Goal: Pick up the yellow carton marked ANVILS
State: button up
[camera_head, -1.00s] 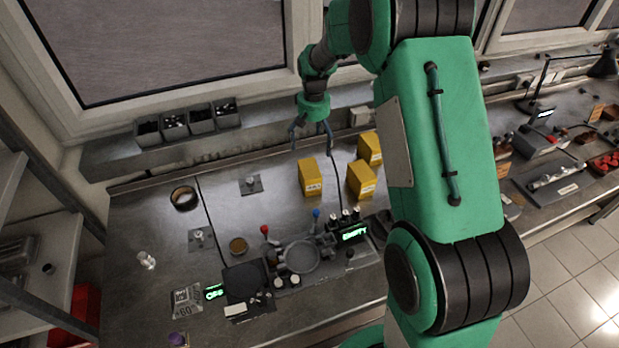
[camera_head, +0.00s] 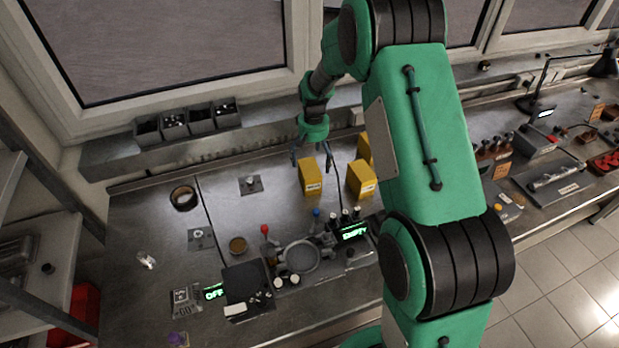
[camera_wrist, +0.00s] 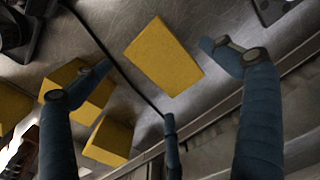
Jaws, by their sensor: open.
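Three yellow cartons show on the steel bench in the head view. One carton (camera_head: 311,178) stands alone, a second (camera_head: 360,179) stands to its right, and a third (camera_head: 364,147) is partly hidden behind my arm. Their labels are too small to read, so I cannot tell which is marked ANVILS. My gripper (camera_head: 312,153) is open and empty, at the far side of the lone carton. In the wrist view, one carton (camera_wrist: 163,57) lies between the spread fingertips of my gripper (camera_wrist: 156,55), with no clear contact. Other yellow cartons (camera_wrist: 110,141) lie left of it.
A machine with levers and a lit EMPTY display (camera_head: 355,232) stands in front of the cartons. A tape roll (camera_head: 184,198) and a small metal plate (camera_head: 250,185) lie left. Small bins (camera_head: 188,121) sit on the back ledge. Bench between plate and lone carton is clear.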

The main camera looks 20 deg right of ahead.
aim_at(313, 167)
jog(key=shift+f, duration=0.15)
jog(key=shift+f, duration=2.45)
jog(key=c, duration=1.5)
jog(key=shift+o, duration=0.2)
jog(key=shift+r, duration=5)
